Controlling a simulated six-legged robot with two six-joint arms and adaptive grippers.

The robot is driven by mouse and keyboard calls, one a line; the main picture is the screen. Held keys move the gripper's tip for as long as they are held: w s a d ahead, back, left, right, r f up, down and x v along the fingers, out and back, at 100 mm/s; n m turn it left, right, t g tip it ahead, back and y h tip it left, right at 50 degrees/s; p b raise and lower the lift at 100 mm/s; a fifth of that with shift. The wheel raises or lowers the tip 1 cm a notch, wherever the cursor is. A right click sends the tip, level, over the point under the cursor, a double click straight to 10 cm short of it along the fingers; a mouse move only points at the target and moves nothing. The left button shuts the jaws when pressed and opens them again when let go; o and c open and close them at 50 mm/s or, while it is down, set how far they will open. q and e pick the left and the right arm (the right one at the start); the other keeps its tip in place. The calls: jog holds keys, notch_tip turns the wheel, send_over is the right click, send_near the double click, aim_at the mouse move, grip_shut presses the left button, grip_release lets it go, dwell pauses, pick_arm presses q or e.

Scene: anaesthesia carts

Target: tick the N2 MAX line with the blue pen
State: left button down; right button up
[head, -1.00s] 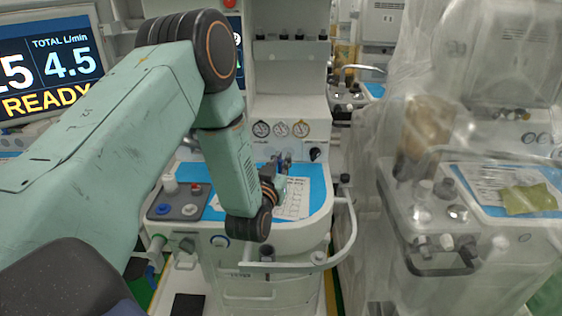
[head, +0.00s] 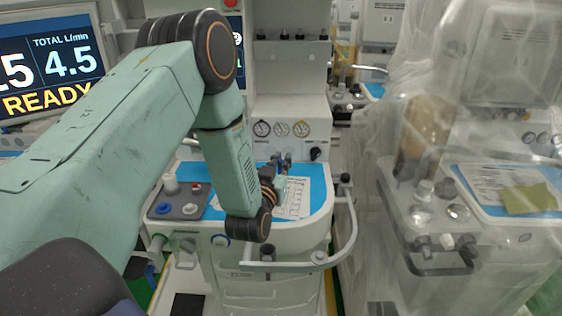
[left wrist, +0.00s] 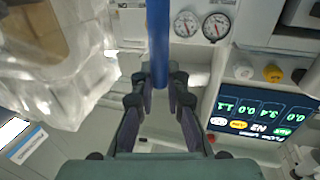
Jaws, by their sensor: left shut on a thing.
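The sheet of paper (head: 294,200) lies on the blue top of the middle cart. Its lines are too small to read, so I cannot pick out the N2 MAX line. My left gripper (head: 282,163) is over the far left part of the sheet and hides some of it. In the left wrist view, my left gripper (left wrist: 160,84) is shut on the blue pen (left wrist: 158,42), which runs up between the fingertips and out of the top edge. I cannot tell whether the pen touches the paper. My right gripper is not in view.
The middle cart has a grey panel with knobs (head: 180,203) left of the sheet, gauges (head: 281,129) behind it and a front rail (head: 300,264). A cart under clear plastic (head: 470,190) stands at the right. A lit display (head: 50,62) is at the upper left.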

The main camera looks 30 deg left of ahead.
pick_arm(q)
jog(key=shift+w+f, duration=0.1)
jog(key=shift+s+d, duration=0.1)
jog(key=shift+s, duration=0.1)
jog(key=shift+w+f, duration=0.15)
jog(key=shift+f, duration=0.05)
jog(key=shift+b, duration=0.3)
jog(key=shift+w+d+f, duration=0.1)
jog(key=shift+d, duration=0.3)
dwell(1.4)
notch_tip(320, 180, up, 7)
jog(key=p, duration=0.6)
dwell(0.5)
dwell(0.3)
